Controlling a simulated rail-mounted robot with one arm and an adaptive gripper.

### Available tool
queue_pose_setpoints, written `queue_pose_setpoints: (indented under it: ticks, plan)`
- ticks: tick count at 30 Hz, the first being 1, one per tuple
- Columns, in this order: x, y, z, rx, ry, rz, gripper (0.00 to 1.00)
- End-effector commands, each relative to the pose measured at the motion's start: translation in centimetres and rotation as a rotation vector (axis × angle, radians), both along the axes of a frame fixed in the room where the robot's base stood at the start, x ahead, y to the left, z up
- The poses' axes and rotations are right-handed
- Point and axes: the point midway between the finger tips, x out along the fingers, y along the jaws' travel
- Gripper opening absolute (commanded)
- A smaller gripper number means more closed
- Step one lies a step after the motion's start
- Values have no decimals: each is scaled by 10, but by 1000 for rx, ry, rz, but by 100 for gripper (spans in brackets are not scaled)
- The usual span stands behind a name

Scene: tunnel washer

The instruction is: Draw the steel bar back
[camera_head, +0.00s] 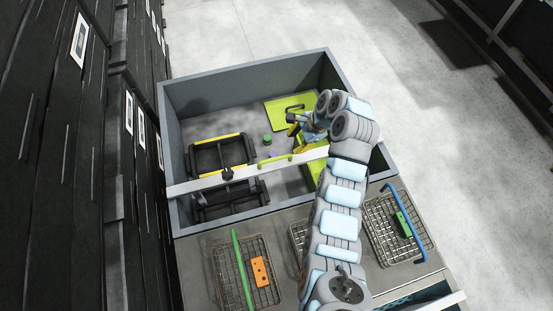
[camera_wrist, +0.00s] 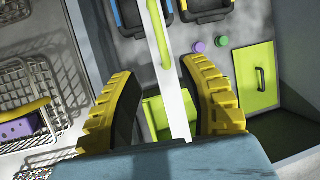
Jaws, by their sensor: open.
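The long pale steel bar (camera_head: 205,181) spans the grey tub from its left wall toward the right, where my arm hides its far end. In the wrist view the bar (camera_wrist: 177,100) runs between my open yellow fingers, and the handle (camera_wrist: 159,40) lies just beyond the fingertips. My gripper (camera_wrist: 158,69) is open, with gaps to the bar on both sides. I cannot tell its height above the bar. In the head view my arm partly covers it.
The grey tub (camera_head: 176,130) holds a yellow-edged black frame (camera_head: 218,138), a green flap (camera_head: 290,110) and small green (camera_head: 267,140) and purple knobs. Wire baskets (camera_head: 262,295) with a green rod (camera_head: 238,262) and an orange block (camera_head: 260,271) stand in front. Dark cabinets line the left.

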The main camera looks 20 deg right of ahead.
Motion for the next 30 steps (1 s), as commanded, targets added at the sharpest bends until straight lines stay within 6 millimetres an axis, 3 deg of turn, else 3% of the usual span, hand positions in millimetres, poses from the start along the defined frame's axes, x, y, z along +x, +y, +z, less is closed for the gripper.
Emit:
queue_pose_setpoints:
  ticks: [12,30]
  plan:
    - [14,25,-61,4,7,1,43]
    - [28,45,-114,1,3,0,43]
